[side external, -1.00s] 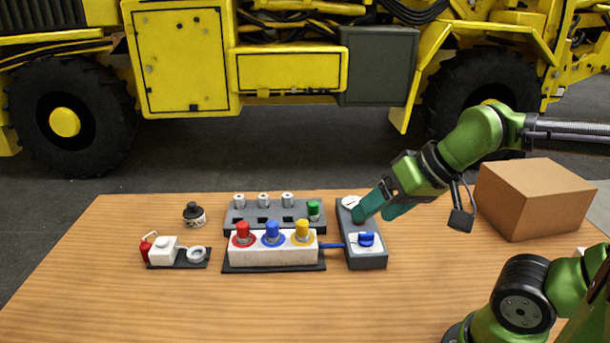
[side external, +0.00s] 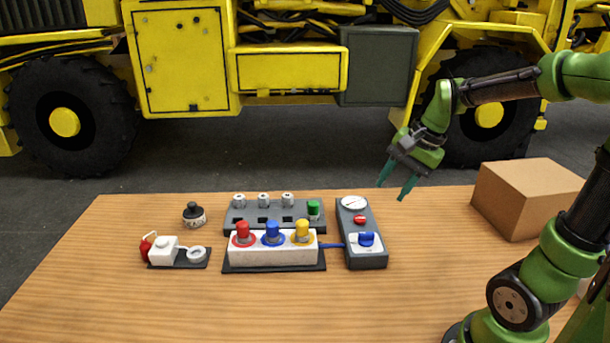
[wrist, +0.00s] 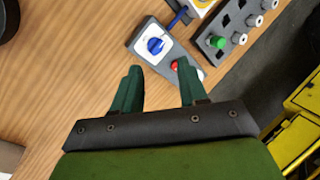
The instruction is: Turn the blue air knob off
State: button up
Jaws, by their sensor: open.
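The blue air knob (side external: 366,239) sits on a white plate at the near end of the grey control box (side external: 376,261). In the wrist view the blue knob (wrist: 155,45) shows beyond my fingertips, with its bar lying at a slant. A red button (side external: 359,220) and a white round gauge (side external: 354,203) are on the same box. My gripper (side external: 393,191) is open and empty, held above and to the right of the box, touching nothing. In the wrist view my gripper's two green fingers (wrist: 157,78) stand apart. The gauge is hidden or hard to make out there.
A white block with red, blue and yellow caps (side external: 273,250) stands left of the box, joined to it by a blue hose. Behind it is a grey rack (side external: 240,216). A cardboard box (side external: 525,203) stands at right.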

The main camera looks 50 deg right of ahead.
jog(key=d+m+y, duration=0.1)
jog(key=d+m, duration=0.5)
jog(key=m, duration=0.5)
send_near(367, 233)
jog(key=shift+g+y, duration=0.3)
jog(key=shift+g, duration=0.1)
jog(key=x, duration=0.8)
jog(key=shift+w+d+f, duration=0.2)
jog(key=shift+w+f, duration=0.05)
jog(key=shift+w, duration=0.15)
grip_shut()
